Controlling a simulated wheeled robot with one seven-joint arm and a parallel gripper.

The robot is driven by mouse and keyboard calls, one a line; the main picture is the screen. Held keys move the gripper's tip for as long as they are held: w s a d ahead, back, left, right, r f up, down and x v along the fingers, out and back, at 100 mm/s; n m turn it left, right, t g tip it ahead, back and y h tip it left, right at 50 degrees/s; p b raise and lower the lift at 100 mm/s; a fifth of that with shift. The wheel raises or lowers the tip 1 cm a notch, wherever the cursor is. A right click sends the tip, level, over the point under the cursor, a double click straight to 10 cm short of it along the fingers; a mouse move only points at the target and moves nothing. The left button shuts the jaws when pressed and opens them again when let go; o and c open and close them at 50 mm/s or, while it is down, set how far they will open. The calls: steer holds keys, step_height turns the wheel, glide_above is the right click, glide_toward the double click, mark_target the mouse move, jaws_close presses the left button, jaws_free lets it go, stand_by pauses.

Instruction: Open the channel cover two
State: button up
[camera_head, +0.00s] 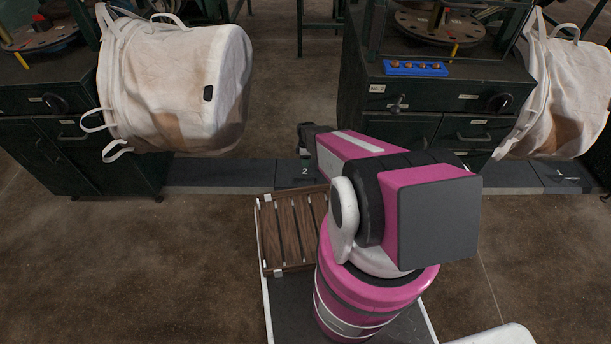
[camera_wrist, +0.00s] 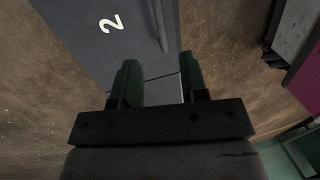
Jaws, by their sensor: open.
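Channel cover two (camera_head: 292,178) is a dark grey floor plate marked with a white 2, in the strip between the two green machines. In the wrist view the cover (camera_wrist: 88,35) fills the upper middle, its 2 at the upper left. A thin bar handle (camera_wrist: 160,27) stands on it, right of the number. My gripper (camera_wrist: 157,70) is open and empty, over the plate, with the handle ahead of the gap between its fingers. I cannot tell its height above the cover. A seam crosses the floor strip between the fingers. In the head view my arm hides most of the gripper.
White bulk bags hang at the left (camera_head: 180,85) and right (camera_head: 568,95). Green cabinets stand at the left (camera_head: 80,150) and centre right (camera_head: 480,95). A blue tray (camera_head: 441,70) holds several round brown pieces. A slatted wooden rack (camera_head: 287,232) is beside my arm. Brown floor is clear at the left.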

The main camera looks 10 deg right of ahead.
steer(key=f, duration=0.3)
steer(key=s+f, duration=0.1)
steer(key=f, duration=0.5)
steer(key=shift+s+a+f, duration=0.2)
steer(key=shift+s, duration=0.2)
steer(key=shift+r, duration=0.1)
jaws_close()
